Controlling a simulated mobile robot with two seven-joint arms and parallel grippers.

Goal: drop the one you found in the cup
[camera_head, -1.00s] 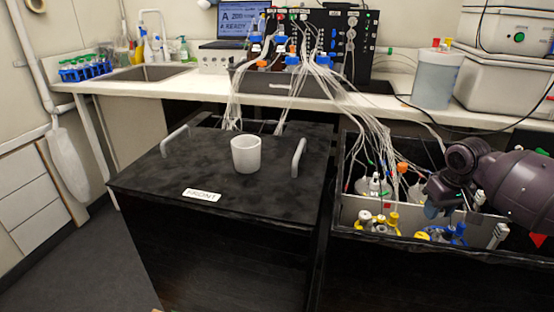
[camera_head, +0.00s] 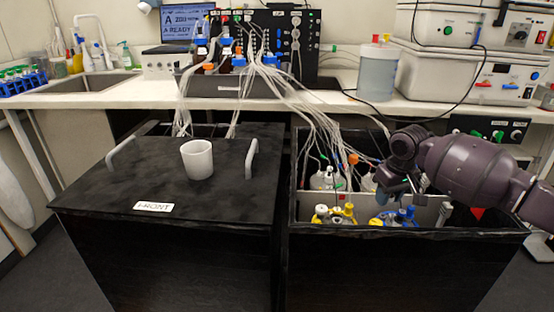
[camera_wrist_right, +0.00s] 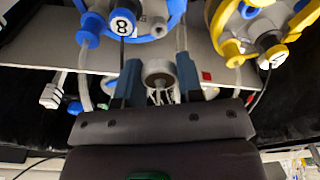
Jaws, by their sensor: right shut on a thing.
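The white cup (camera_head: 197,160) stands upright on the black lid (camera_head: 110,185) marked FRONT, left of centre in the head view. My right gripper (camera_head: 388,198) is well to the right of it, over the open black box. In the right wrist view, the gripper (camera_wrist_right: 158,80) is shut on a small grey round piece (camera_wrist_right: 158,70) between its two blue-grey fingertips. What that piece is, and whether anything is attached to it, I cannot tell. In the head view the piece is not distinguishable. My left gripper is not in view.
The open box (camera_head: 350,232) holds vessels with yellow caps (camera_head: 335,213) and blue caps (camera_head: 397,217) close to my right gripper. Tubes (camera_head: 310,115) run from the bench equipment into it. The lid has two handles (camera_head: 251,159), one between cup and box.

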